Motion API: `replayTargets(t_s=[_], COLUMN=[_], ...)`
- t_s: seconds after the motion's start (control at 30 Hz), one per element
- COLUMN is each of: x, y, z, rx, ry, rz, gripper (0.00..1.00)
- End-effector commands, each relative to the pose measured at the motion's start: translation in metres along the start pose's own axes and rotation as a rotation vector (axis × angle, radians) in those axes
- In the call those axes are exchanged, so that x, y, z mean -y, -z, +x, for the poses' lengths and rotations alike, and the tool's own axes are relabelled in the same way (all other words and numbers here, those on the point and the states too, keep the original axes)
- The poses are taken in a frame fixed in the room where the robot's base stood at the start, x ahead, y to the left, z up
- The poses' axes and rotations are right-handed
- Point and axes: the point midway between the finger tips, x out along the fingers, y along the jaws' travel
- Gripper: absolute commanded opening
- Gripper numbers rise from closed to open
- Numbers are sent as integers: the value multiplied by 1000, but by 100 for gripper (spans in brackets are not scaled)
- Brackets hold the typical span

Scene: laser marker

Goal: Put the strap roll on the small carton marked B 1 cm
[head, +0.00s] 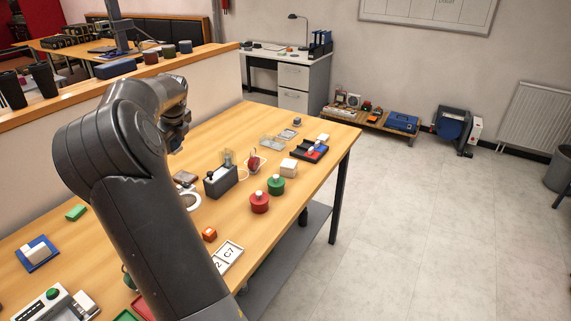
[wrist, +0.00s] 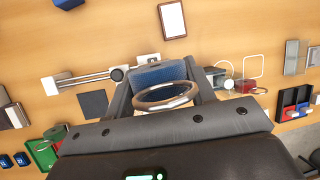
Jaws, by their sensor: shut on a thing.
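My gripper (wrist: 160,80) is shut on a blue textured thing with a pale round rim, which seems to be the strap roll (wrist: 157,73). The roll sits between the two fingers, its ring-shaped end towards the wrist camera. In the head view my gripper (head: 178,135) is above the table, partly hidden by my arm, and the roll cannot be made out there. A small pale carton (head: 288,167) stands on the table's right part. I cannot read a B or 1 cm on it, so I cannot tell if it is the marked one.
A low partition borders the table's back left.

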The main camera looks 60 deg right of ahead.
Motion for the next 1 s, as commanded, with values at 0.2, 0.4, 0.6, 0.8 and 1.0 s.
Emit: replayTargets(t_s=[0.2, 0.4, 0.6, 0.8, 1.0], x=[26, 64, 120, 177, 225], y=[11, 41, 94, 162, 236], z=[-17, -21, -31, -47, -67], rx=[-8, -19, -36, -53, -70], ry=[11, 31, 61, 93, 126], rz=[27, 75, 147, 230, 313], gripper=[25, 25, 25, 25, 25])
